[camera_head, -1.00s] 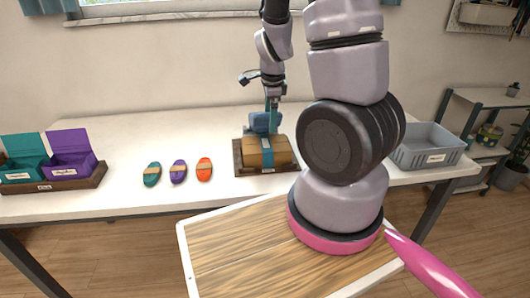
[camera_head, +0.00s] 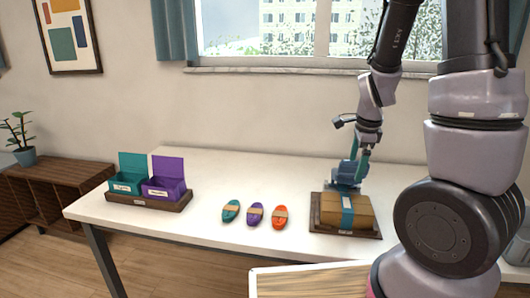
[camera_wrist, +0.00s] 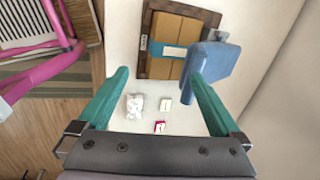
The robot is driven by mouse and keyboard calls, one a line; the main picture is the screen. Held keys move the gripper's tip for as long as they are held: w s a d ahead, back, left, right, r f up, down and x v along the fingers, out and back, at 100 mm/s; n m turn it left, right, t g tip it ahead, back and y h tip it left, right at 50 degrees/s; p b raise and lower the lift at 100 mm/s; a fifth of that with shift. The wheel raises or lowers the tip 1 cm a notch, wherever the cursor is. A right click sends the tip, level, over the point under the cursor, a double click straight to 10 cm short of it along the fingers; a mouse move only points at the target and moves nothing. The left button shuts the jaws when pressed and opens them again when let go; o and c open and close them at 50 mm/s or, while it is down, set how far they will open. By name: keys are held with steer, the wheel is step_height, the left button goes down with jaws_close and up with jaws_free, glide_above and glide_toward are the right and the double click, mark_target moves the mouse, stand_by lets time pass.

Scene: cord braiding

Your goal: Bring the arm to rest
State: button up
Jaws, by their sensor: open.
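My gripper (camera_head: 361,158) has teal fingers and is raised behind the brown box at the table's right. In the wrist view, its fingers (camera_wrist: 160,78) are spread apart with nothing between them. The box (camera_head: 335,210) has a blue band around it and sits in a dark wooden tray (camera_head: 318,229). The box also shows in the wrist view (camera_wrist: 170,70). A blue block (camera_head: 347,173) stands behind the box. In the wrist view the blue block (camera_wrist: 208,64) appears close to the right finger; I cannot tell whether they touch.
Teal (camera_head: 126,184) and purple (camera_head: 163,188) open boxes stand in a wooden holder at left on the white table (camera_head: 200,228). Teal (camera_head: 231,211), purple (camera_head: 255,214) and orange (camera_head: 280,217) cord bundles lie mid-table. A window (camera_head: 290,35) is behind.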

steer(key=s+a+r+n+t, duration=0.1)
steer(key=s+r+n, duration=0.3)
steer(key=r, duration=0.4)
steer(key=s+a+r+n+t+y, duration=0.1)
steer(key=s+a+r+n, duration=0.2)
steer(key=r+n, duration=0.3)
steer(key=s+a+r+n+t+y, duration=0.1)
steer(key=s+a+r+n+t, duration=0.1)
steer(key=s+r+n, duration=0.4)
step_height(320, 180, up, 4)
steer(key=shift+a, duration=0.6)
